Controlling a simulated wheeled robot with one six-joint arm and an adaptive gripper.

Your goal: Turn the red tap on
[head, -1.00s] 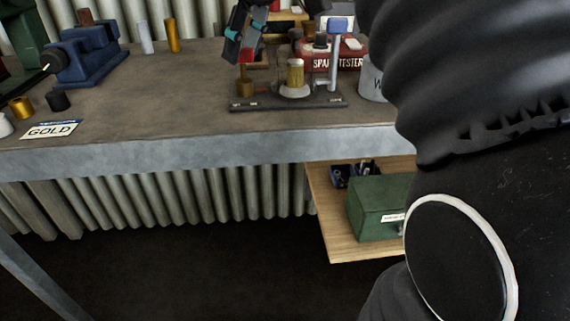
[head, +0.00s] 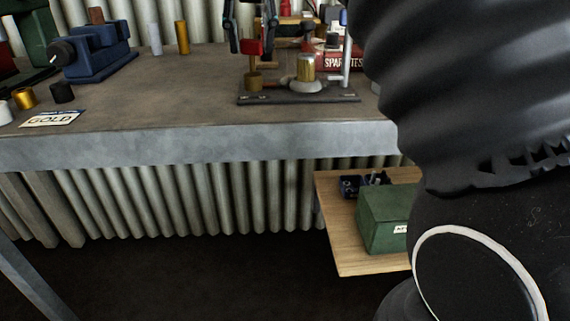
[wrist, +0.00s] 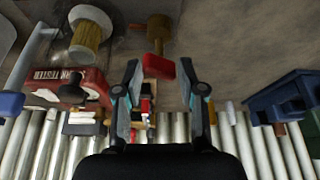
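The red tap (head: 252,48) has a flat red handle on a brass body (head: 254,81), which stands at the left end of a dark base plate (head: 300,98) on the bench. In the wrist view the red handle (wrist: 160,69) shows between the fingertips, with the brass body (wrist: 159,30) beyond it. My gripper (head: 252,46) is over the tap, pointing down, with one finger on each side of the handle. In the wrist view my gripper (wrist: 160,70) is open, with gaps visible beside the handle. Whether a finger touches it I cannot tell.
A brass-coloured cylinder on a pale foot (head: 305,70) and a grey post (head: 346,65) stand right of the tap. A red spark tester box (head: 340,62) is behind. A blue vise (head: 95,52) and a GOLD card (head: 52,118) are left.

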